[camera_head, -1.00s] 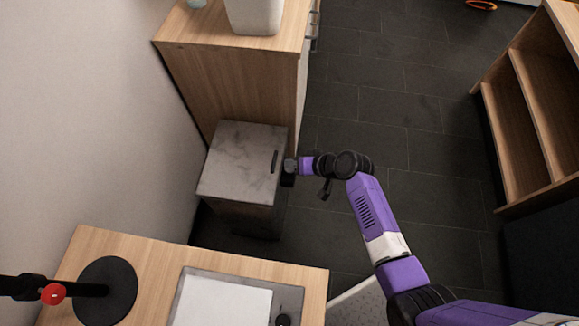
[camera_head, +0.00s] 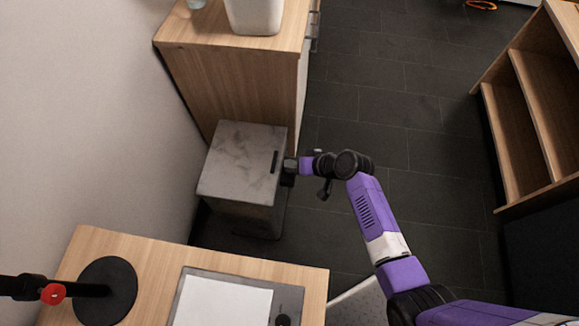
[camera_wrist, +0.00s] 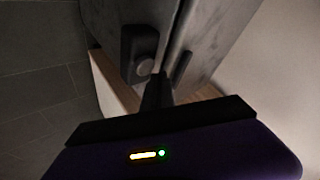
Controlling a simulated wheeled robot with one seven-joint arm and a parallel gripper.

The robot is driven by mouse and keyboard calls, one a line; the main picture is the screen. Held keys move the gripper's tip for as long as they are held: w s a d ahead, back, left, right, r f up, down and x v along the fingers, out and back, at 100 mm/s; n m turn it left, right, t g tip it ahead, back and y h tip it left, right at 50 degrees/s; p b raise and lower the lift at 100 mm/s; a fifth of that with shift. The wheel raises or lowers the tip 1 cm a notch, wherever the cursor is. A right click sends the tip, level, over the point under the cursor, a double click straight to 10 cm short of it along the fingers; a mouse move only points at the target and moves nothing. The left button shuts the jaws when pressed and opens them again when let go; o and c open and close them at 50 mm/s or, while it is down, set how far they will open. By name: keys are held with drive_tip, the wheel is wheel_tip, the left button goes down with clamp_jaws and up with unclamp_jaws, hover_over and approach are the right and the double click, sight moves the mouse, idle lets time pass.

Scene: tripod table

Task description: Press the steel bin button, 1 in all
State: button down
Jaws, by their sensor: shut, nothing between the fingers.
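The steel bin (camera_head: 238,168) is a grey box with a mottled top, standing between the wooden cabinet and the desk. A black slot-like strip lies near the right edge of its top. In the wrist view the bin (camera_wrist: 215,30) fills the upper middle, with a dark seam down it. A black housing on it carries a round grey button (camera_wrist: 145,67). My gripper (camera_head: 288,172) is shut and empty at the bin's right side. In the wrist view its fingertips (camera_wrist: 158,80) are just right of and below the button; whether they touch the bin is unclear.
A wooden cabinet (camera_head: 225,90) with a white container (camera_head: 254,14) stands behind the bin. A desk (camera_head: 140,255) with a white sheet and black round base is in front. Open shelves (camera_head: 520,120) stand at right. Dark tiled floor (camera_head: 400,110) is clear between.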

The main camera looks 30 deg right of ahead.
sight(292, 170)
drive_tip(key=shift+f, duration=0.1)
drive_tip(key=shift+f+b, duration=0.3)
drive_tip(key=shift+b, duration=0.05)
drive_tip(key=shift+f+b, duration=0.5)
drive_tip(key=shift+f, duration=0.05)
idle(0.8)
idle(0.4)
drive_tip(key=shift+r+p, duration=0.9)
drive_tip(key=shift+r, duration=0.05)
wheel_tip(292, 170, up, 5)
drive_tip(key=p, duration=0.4)
drive_tip(key=shift+r, duration=0.1)
idle(0.5)
